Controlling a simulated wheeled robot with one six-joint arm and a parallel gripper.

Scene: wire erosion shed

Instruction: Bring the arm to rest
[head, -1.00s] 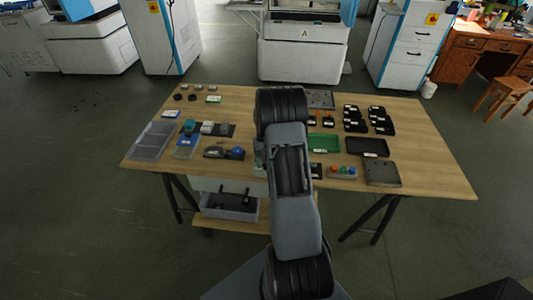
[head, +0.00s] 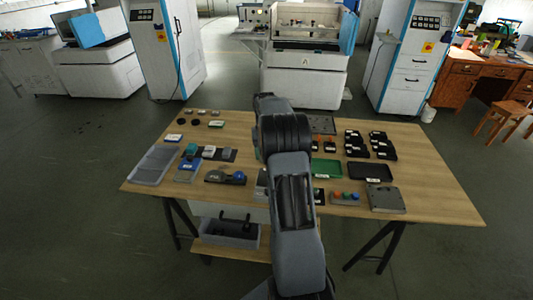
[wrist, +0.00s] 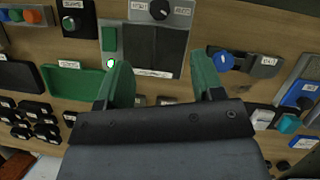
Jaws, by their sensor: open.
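My arm (head: 290,190) rises from the bottom of the head view and reaches over the middle of the wooden table (head: 440,190). Its far end hides part of the table top, and the gripper itself does not show in the head view. In the wrist view my gripper (wrist: 162,82) has two green fingers set wide apart. Nothing is between them. They hang over the table top, with a grey panel (wrist: 112,65) beyond the fingertips.
A green tray (head: 326,168) and a black tray (head: 371,172) lie right of my arm, near several black parts (head: 355,146). A grey tray (head: 154,166) lies at the left edge. A grey bin (head: 230,233) stands under the table. White machines (head: 304,60) stand behind.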

